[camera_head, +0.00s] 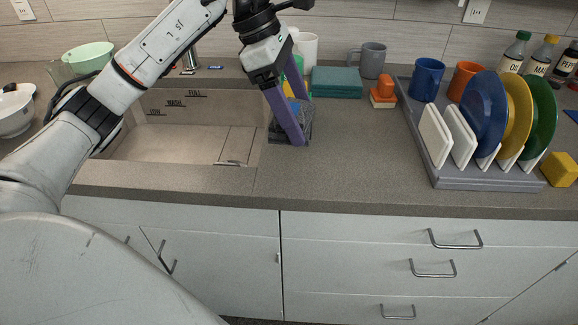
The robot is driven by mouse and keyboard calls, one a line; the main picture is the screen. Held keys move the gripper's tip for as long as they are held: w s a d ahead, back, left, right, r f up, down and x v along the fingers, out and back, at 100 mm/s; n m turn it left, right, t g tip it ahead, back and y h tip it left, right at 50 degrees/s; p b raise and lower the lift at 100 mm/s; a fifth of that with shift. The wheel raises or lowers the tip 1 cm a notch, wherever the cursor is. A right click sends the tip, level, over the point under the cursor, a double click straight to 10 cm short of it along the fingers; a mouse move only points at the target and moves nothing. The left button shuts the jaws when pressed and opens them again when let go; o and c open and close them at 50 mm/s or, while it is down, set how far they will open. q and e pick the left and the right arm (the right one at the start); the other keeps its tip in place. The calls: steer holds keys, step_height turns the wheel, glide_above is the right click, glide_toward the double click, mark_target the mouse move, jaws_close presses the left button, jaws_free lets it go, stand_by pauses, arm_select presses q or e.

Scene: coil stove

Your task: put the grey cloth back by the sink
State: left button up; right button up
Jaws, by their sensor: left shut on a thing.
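My left gripper (301,122) reaches down from above to the counter just right of the sink. Its long purple fingers are shut on a dark grey bunched thing, which looks like the grey cloth (308,119). The cloth is small in view and partly hidden behind the fingers. It is at the counter's surface by the sink's right edge; I cannot tell whether it rests there or is held just above. The sink (190,130) is an empty beige basin, its left part covered by my arm. My right gripper is not in view.
Behind the gripper stand a white cup (308,48) and teal folded cloths (337,82). The counter between the cloth and rack is clear.

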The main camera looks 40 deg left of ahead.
arm_select(q)
steer(key=shift+w+a+n, duration=0.15)
steer(key=shift+a+n, duration=0.15)
steer(key=shift+n, duration=0.1)
step_height(320, 180, down, 10)
steer(key=shift+a+r, duration=0.1)
steer(key=shift+r, duration=0.15)
steer(key=shift+f, duration=0.2)
steer(key=o, duration=1.1)
steer(key=shift+r, duration=0.1)
steer(key=shift+r, duration=0.2)
steer(key=v, duration=1.2)
steer(key=shift+s, duration=0.25)
